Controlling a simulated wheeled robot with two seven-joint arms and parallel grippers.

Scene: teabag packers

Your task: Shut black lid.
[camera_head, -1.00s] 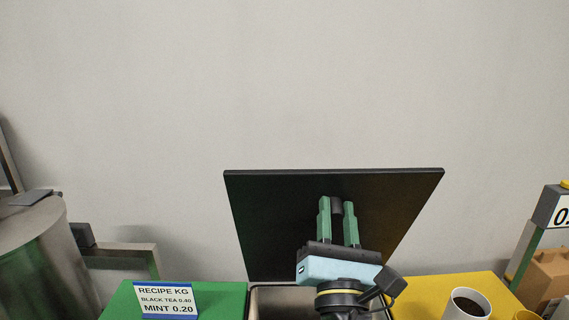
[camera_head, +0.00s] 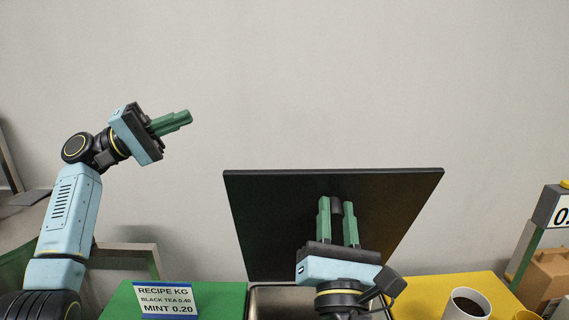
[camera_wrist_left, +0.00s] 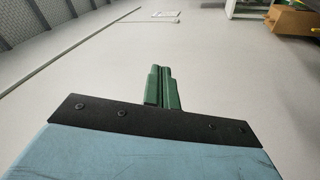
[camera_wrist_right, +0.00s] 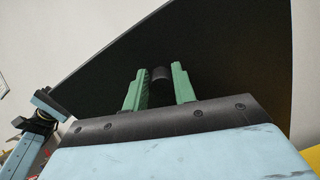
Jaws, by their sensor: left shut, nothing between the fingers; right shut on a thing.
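The black lid (camera_head: 285,215) stands raised and open, tilted up against the pale wall, above a metal bin (camera_head: 275,299) whose rim shows at its lower edge. My right gripper (camera_head: 337,205) is in front of the lid, its green fingers shut on the lid's small dark knob (camera_head: 336,206). The right wrist view shows the knob (camera_wrist_right: 161,75) between the fingers and the lid (camera_wrist_right: 225,55) behind. My left gripper (camera_head: 188,118) is raised at the left, shut and empty, well apart from the lid. Its closed fingers also show in the left wrist view (camera_wrist_left: 162,75).
A green block with a recipe sign (camera_head: 167,299) stands left of the bin. A yellow surface (camera_head: 420,292) with a cup of dark liquid (camera_head: 467,304) is at the right. A cardboard box (camera_head: 545,275) and a scale display (camera_head: 556,208) are at the far right.

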